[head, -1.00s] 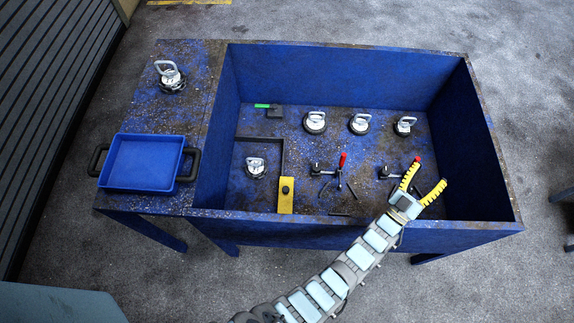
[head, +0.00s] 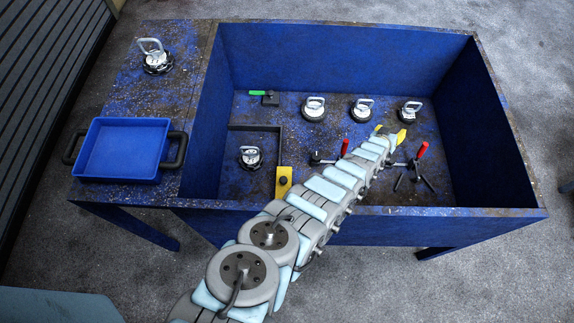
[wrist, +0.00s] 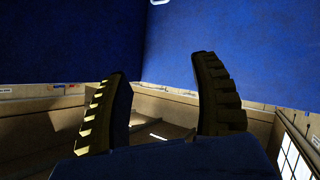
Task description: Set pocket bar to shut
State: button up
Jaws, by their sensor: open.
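A black angled bar (head: 256,128) with a yellow block (head: 284,179) stands on the floor of the blue box, around a suction cup (head: 250,157). I cannot tell for certain which part is the pocket bar. A green-handled black piece (head: 264,96) lies farther back; its handle points left. My gripper (head: 390,133) is over the box, right of the bar and near the rightmost back suction cup (head: 410,110). In the wrist view my gripper (wrist: 160,70) has its two ribbed fingers apart, with nothing between them. The bar is not visible there.
The box walls (head: 350,60) rise around the floor. Two red-handled clamps (head: 421,150) stand beside my arm. Two more suction cups (head: 313,108) (head: 362,109) stand at the back. A blue tray (head: 125,150) and another suction cup (head: 155,58) are on the left shelf.

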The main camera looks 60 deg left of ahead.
jog(key=s+a+f+g+h+b, duration=0.1)
jog(key=s+a+f+g+b, duration=0.2)
jog(key=s+a+f, duration=0.25)
jog(key=n+g+h+b, duration=0.3)
jog(key=g+h+b, duration=0.2)
jog(key=g+b, duration=0.3)
send_near(284, 179)
jog(key=shift+s+d+f+b, duration=0.1)
jog(key=shift+f+b, duration=1.3)
jog(key=shift+f, duration=1.15)
jog(key=shift+s+f+b, duration=0.1)
jog(key=shift+f+b, duration=1.25)
jog(key=shift+f, duration=1.25)
jog(key=shift+w, duration=0.1)
grip_shut()
